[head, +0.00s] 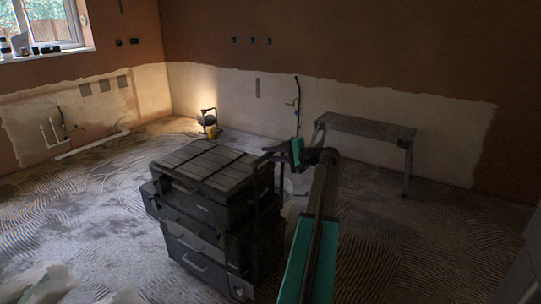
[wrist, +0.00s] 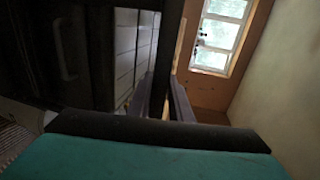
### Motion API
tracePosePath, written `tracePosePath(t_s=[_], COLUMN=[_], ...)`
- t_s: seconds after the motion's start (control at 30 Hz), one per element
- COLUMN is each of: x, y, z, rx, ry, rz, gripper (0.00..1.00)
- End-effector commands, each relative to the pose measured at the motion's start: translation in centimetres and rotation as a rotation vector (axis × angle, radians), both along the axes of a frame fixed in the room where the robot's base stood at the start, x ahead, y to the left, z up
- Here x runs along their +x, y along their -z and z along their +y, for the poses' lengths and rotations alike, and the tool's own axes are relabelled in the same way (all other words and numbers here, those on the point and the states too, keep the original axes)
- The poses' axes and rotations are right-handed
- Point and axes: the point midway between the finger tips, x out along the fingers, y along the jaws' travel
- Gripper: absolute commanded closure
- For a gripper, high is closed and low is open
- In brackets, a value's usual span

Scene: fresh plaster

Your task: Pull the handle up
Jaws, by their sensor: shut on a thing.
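A stack of black tool boxes (head: 205,172) stands on the floor left of my arm. Its dark pull handle (head: 256,180) rises at the right side of the stack, with its top bar slightly above the lid. My gripper (head: 270,155) reaches in from the right at that top bar. In the wrist view the handle (wrist: 173,40) is a dark bar running between the fingers of my gripper (wrist: 163,97), which is shut on it. The ribbed lid (wrist: 125,55) shows left of the bar. The exact finger contact is dark and hard to make out.
A grey bench (head: 365,127) stands by the back wall, right of my gripper. A work lamp (head: 208,120) glows in the far corner. Pale sheeting (head: 45,283) lies at the lower left. The floor around the stack is mostly clear.

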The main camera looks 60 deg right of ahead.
Motion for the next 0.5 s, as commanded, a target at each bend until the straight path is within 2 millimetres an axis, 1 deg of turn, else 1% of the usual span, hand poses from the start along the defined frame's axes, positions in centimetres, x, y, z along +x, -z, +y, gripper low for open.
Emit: tracePosePath(t_s=[0.03,0.1,0.13,0.23,0.5], x=[0.05,0.06,0.06,0.05,0.02], y=[-0.51,-0.57,-0.59,-0.58,-0.39], z=[-0.06,-0.07,-0.08,-0.08,-0.07], rx=[0.000,0.000,0.000,-0.001,0.000], ry=[0.002,0.002,0.002,0.002,0.002], rz=[-0.009,-0.010,-0.011,-0.010,-0.007], gripper=[1.00,1.00,0.80,0.63,0.63])
